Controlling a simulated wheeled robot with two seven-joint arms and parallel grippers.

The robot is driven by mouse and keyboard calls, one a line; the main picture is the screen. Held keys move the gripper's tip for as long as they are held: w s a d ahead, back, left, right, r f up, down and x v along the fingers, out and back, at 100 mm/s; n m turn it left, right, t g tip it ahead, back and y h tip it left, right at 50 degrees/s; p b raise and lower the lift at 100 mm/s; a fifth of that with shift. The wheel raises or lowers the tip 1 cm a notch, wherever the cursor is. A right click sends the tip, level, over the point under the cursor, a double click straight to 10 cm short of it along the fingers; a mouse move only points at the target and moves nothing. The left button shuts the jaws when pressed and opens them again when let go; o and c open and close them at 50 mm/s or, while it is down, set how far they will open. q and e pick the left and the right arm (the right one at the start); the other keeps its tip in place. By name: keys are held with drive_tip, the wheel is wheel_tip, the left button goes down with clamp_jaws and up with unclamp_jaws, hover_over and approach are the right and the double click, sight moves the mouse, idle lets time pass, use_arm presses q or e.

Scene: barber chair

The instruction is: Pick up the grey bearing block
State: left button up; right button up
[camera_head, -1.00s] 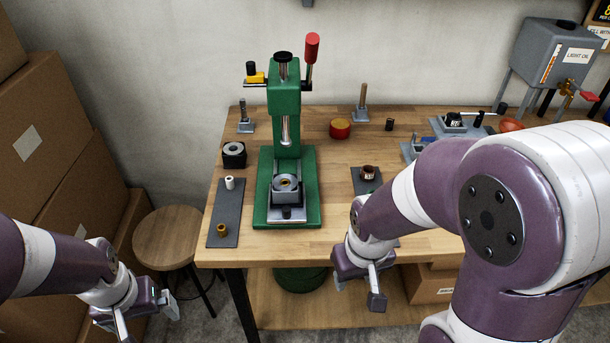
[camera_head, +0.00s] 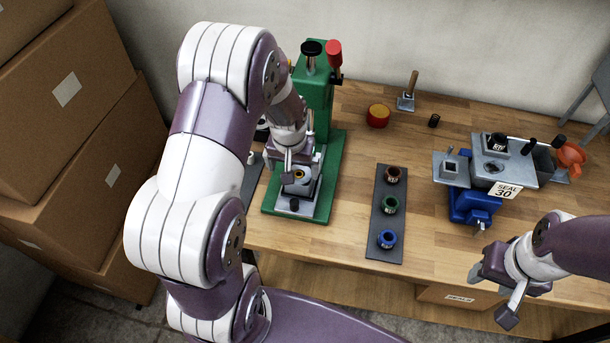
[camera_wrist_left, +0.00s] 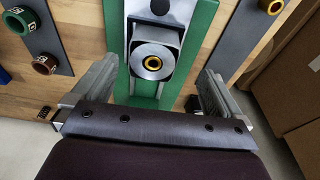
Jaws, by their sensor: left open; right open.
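The grey bearing block (camera_head: 298,188) sits on the base of the green press (camera_head: 325,185), with a yellow ring in its round top. It also shows in the left wrist view (camera_wrist_left: 154,72), near the top centre. My left gripper (camera_head: 291,166) is open and hovers above the block; its fingers partly cover it in the head view. In the left wrist view, the two fingers of my left gripper (camera_wrist_left: 150,92) stand apart to either side, with nothing between them. My right gripper (camera_head: 497,290) is open and empty beyond the table's front edge at the lower right.
A dark strip (camera_head: 376,222) with brown, green and blue rings lies right of the press. Another strip (camera_wrist_left: 240,40) with a brass bush is on its other side. A blue vise-like fixture (camera_head: 475,205) stands further right. Cardboard boxes (camera_head: 70,160) fill the left.

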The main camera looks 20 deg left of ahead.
sight(299, 173)
use_arm(q)
drive_tip(key=f, duration=0.1)
drive_tip(key=w+f+p, duration=0.1)
drive_tip(key=w+f, duration=0.1)
drive_tip(key=shift+d+f+p, duration=0.3)
drive_tip(key=shift+d+f, duration=0.05)
drive_tip(key=shift+d, duration=0.05)
drive_tip(key=shift+w+a+f, duration=0.1)
drive_tip(key=shift+f, duration=0.5)
drive_tip(key=shift+w+a+f, duration=0.1)
drive_tip(key=shift+f, duration=0.5)
drive_tip(key=shift+s+a+f, duration=0.1)
drive_tip(key=shift+a+f, duration=0.05)
drive_tip(key=shift+f, duration=0.05)
drive_tip(key=c, duration=1.7)
drive_tip(key=shift+r, duration=0.1)
drive_tip(key=shift+c, duration=0.6)
use_arm(e)
drive_tip(key=shift+w+d+r, duration=0.25)
drive_tip(key=shift+w+r, duration=0.2)
drive_tip(key=shift+r, duration=0.35)
use_arm(q)
drive_tip(key=shift+r, duration=0.1)
